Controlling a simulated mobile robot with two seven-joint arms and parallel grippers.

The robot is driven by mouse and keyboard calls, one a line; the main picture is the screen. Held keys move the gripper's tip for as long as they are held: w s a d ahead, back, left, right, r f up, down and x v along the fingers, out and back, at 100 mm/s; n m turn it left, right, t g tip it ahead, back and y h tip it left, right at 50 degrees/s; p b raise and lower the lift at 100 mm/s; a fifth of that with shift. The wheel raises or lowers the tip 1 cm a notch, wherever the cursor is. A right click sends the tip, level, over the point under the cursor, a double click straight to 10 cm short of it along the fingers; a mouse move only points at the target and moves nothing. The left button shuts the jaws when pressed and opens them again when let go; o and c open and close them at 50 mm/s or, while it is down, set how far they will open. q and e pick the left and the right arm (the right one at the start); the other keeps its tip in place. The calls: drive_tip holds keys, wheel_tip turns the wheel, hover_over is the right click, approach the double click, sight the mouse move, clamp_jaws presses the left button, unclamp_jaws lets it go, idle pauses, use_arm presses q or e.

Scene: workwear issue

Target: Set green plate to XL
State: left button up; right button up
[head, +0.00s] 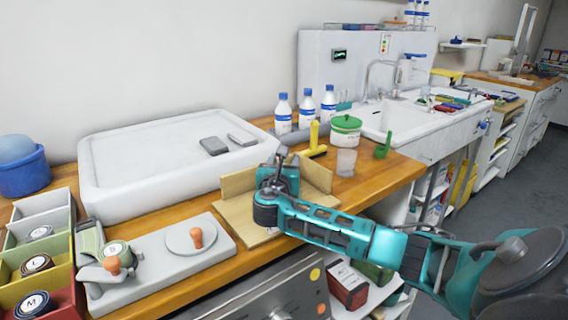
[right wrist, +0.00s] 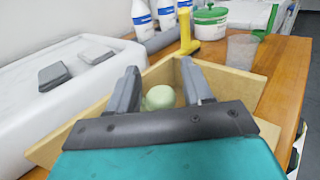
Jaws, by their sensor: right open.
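My right gripper (head: 278,170) is over a wooden corner tray (head: 238,184) on the bench. In the right wrist view its two grey fingers (right wrist: 160,88) are apart, with a pale green rounded piece (right wrist: 160,97) showing between and beyond them; I cannot tell whether they touch it. That piece is hidden by the gripper in the head view. The fixture's label is too small to read. My left gripper is not in view.
Coloured bins (head: 60,277) with lettered discs stand at the far left. A large white tray (head: 120,200) is behind the board. Bottles (head: 283,112), a yellow tool (head: 314,138), a green-lidded tub (head: 345,133) and a clear cup (head: 346,162) stand beyond the wooden tray.

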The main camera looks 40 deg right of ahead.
drive_tip(key=shift+d, duration=0.1)
drive_tip(key=shift+c, duration=0.3)
clamp_jaws()
drive_tip(key=shift+w, duration=0.1)
